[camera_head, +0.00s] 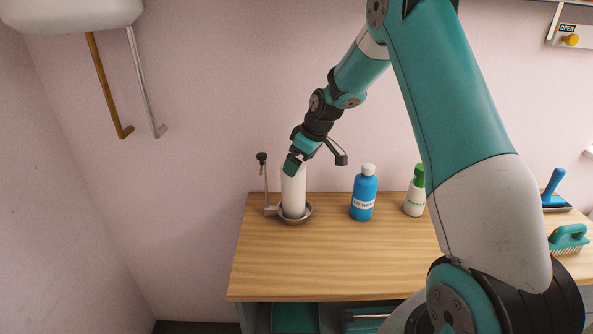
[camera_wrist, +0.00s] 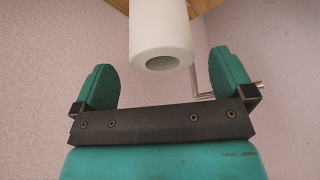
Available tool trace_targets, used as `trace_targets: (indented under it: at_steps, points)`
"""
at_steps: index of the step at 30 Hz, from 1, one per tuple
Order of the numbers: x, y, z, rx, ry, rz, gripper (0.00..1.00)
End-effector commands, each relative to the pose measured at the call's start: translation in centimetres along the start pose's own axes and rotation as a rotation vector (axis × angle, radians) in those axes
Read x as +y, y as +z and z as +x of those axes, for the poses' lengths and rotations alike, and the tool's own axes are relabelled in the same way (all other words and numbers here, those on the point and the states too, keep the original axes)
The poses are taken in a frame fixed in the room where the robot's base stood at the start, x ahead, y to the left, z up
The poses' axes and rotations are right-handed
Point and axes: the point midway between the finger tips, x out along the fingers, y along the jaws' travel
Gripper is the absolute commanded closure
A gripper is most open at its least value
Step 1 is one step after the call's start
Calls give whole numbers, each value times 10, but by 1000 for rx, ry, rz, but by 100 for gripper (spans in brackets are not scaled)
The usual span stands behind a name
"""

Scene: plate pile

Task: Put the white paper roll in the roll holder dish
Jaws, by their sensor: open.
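The white paper roll (camera_head: 293,190) stands upright in the round metal roll holder dish (camera_head: 306,216) at the left end of the wooden counter. My gripper (camera_head: 296,163) is at the top of the roll in the head view. In the wrist view the roll (camera_wrist: 160,30) lies between the two spread green fingers of my gripper (camera_wrist: 168,85), with a gap on both sides. Its hollow end faces the camera. The gripper is open. The dish's inside is hidden by the roll in the head view.
A thin post with a dark knob (camera_head: 262,158) rises just left of the dish. A blue bottle (camera_head: 363,192) and a white bottle with a green top (camera_head: 415,195) stand to the right. A teal brush (camera_head: 568,239) lies farther right. The counter's front left is clear.

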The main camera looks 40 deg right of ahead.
Motion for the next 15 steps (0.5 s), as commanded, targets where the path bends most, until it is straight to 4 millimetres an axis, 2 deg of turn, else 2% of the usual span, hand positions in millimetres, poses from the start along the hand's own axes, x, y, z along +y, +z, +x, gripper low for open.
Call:
trace_targets:
  at_steps: [6, 13, 15]
  points:
    - [1, 0, -48, 3, 3, 1, 0]
    - [0, 0, -79, 2, 1, 0, 0]
    - [-10, -3, -85, 0, -8, -4, 0]
